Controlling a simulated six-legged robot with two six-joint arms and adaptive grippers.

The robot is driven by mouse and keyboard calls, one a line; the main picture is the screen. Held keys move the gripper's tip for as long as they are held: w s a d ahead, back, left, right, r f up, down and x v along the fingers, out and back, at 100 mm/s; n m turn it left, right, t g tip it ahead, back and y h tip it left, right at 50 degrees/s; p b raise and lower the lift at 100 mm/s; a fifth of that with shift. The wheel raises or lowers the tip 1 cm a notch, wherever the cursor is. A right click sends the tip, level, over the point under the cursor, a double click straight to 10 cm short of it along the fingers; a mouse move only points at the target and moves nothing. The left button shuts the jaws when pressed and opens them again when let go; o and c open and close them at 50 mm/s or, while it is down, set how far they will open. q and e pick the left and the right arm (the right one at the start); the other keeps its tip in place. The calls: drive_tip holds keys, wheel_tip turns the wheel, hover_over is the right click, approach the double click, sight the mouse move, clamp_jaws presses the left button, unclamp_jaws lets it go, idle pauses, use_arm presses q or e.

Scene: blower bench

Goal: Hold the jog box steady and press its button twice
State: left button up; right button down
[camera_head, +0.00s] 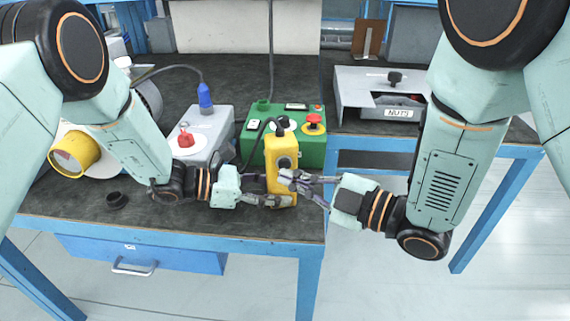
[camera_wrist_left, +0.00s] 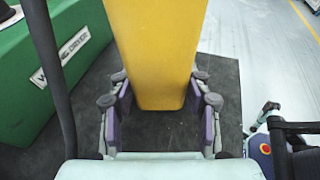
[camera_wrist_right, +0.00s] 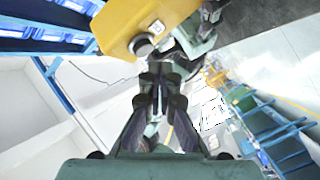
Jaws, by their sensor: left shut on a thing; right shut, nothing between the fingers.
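The yellow jog box (camera_head: 281,153) stands upright near the front edge of the bench, with a dark round button on its front face. My left gripper (camera_head: 279,201) is shut on the lower part of the jog box. In the left wrist view, its fingers (camera_wrist_left: 160,95) sit on both sides of the yellow body (camera_wrist_left: 156,50). My right gripper (camera_head: 290,180) is shut and empty, its fingertips close to the front face. In the right wrist view, the fingertips (camera_wrist_right: 161,72) are just below the button (camera_wrist_right: 143,44); I cannot tell whether they touch the box (camera_wrist_right: 125,22).
A green control box (camera_head: 262,152) with a red knob stands right behind the jog box. A grey box (camera_head: 200,130) with a red switch and blue plug is left of it. A grey nuts bin (camera_head: 380,97) is at the back right. A black ring (camera_head: 117,200) lies at the left front.

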drive_tip(key=shift+s+d, duration=0.25)
drive_tip(key=shift+s, duration=0.5)
drive_tip(key=shift+s+d, duration=0.2)
drive_tip(key=shift+s, duration=0.55)
drive_tip(key=shift+s+d, duration=0.25)
drive_tip(key=shift+s, duration=0.5)
use_arm(q)
drive_tip(key=o, duration=0.9)
drive_tip(key=shift+o, duration=0.2)
drive_tip(key=shift+v, duration=3.75)
drive_tip(key=shift+w+d, duration=0.1)
